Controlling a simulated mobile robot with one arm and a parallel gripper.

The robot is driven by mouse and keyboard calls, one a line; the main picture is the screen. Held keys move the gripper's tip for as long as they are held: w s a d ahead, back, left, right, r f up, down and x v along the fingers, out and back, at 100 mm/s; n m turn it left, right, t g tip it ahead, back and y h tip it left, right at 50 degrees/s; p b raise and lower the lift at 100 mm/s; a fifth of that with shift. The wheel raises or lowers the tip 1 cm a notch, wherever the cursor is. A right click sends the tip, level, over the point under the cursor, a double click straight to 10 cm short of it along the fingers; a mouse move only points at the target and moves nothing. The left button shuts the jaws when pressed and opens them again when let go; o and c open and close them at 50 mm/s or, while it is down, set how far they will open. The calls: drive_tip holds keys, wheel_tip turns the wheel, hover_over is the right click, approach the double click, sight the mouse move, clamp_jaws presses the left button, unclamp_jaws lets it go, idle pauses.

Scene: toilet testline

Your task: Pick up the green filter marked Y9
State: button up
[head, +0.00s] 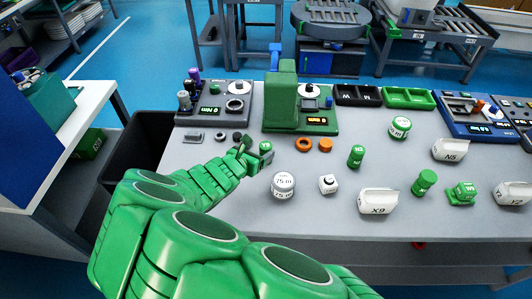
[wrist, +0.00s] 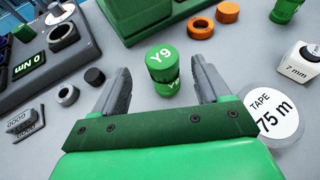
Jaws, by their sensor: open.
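The green filter marked Y9 (wrist: 163,62) stands upright on the grey table in the wrist view, its label on top and a second, partly cut label on its side. In the head view it is the small green cylinder (head: 265,147) at the tip of my arm, partly hidden. My gripper (wrist: 160,78) is open, with one grey finger on each side of the filter and a gap on both sides. The fingertips reach about as far as the filter; nothing is held. In the head view my gripper (head: 256,157) is small and partly covered by the arm.
A white tape roll (wrist: 270,110) marked 75 m lies close to the right finger. Orange rings (head: 303,144), another green cylinder (head: 356,156) and a white box marked X9 (head: 377,202) stand farther right. A green machine (head: 285,100) stands behind.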

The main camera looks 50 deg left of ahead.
sight(269, 146)
drive_tip(key=shift+s+d+f, duration=0.2)
drive_tip(key=shift+s+f, duration=0.1)
drive_tip(key=shift+f, duration=0.25)
drive_tip(key=shift+w+f, duration=0.1)
drive_tip(key=shift+x, duration=3.8)
drive_tip(key=shift+c, duration=0.2)
drive_tip(key=c, duration=1)
drive_tip(key=shift+r, duration=0.2)
drive_tip(key=shift+c, duration=0.2)
